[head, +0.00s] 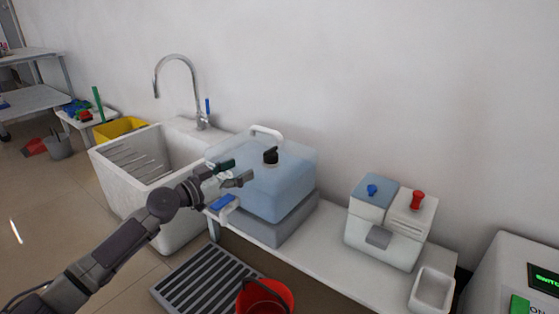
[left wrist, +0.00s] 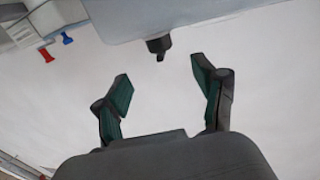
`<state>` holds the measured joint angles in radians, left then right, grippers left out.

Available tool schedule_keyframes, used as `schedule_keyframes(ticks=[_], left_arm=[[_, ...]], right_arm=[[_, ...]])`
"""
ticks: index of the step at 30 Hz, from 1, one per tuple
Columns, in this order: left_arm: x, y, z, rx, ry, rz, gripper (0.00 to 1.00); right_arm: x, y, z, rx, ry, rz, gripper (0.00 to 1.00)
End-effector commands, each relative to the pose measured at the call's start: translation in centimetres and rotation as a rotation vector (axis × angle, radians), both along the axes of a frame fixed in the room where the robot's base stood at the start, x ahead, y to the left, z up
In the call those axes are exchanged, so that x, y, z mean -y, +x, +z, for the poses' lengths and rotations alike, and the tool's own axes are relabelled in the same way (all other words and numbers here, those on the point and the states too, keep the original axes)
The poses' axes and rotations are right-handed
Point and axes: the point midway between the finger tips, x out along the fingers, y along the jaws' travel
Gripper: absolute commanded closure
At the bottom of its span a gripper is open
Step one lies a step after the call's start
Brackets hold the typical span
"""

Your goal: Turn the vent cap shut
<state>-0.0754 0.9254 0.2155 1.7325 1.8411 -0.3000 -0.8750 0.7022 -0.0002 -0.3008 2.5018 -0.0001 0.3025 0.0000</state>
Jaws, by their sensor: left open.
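The vent cap (head: 270,156) is a small black knob with a short lever-like part, on top of a translucent blue water container (head: 285,193). In the left wrist view the black cap (left wrist: 158,46) shows just beyond the gap between my fingertips, with the container (left wrist: 200,15) along the top edge. My left gripper (head: 241,171) is open and empty, to the left of the cap in the head view and apart from it. Its two green-padded fingers also show spread in the left wrist view (left wrist: 160,72). My right gripper is not in view.
A white handle (head: 266,132) arches from the container top near the cap. The container stands on a grey block (head: 282,231) on a white counter. A sink (head: 135,170) with a tall faucet is left. A dispenser with blue and red knobs (head: 385,238) stands right.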

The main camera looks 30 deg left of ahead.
Motion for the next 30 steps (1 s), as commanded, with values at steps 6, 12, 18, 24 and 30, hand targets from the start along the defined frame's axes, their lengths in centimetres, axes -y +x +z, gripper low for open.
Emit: schedule_keyframes(ticks=[6, 12, 18, 24, 30], left_arm=[[0.8, 3.6, 0.1, 0.003, 0.003, 0.001, 0.30], [1.5, 6.7, 0.1, 0.002, 0.004, 0.002, 0.30], [2.2, 9.5, 0.1, 0.001, 0.002, 0.002, 0.30], [2.7, 11.3, -0.1, -0.001, 0.000, 0.001, 0.30], [2.8, 11.9, -0.1, -0.003, 0.002, 0.000, 0.30]], right_arm=[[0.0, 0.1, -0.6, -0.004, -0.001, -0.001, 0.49], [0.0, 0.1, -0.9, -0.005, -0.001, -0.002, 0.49], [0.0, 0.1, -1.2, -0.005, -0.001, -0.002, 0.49], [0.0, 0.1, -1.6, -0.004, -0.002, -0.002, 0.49], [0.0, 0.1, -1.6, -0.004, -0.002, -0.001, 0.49]])
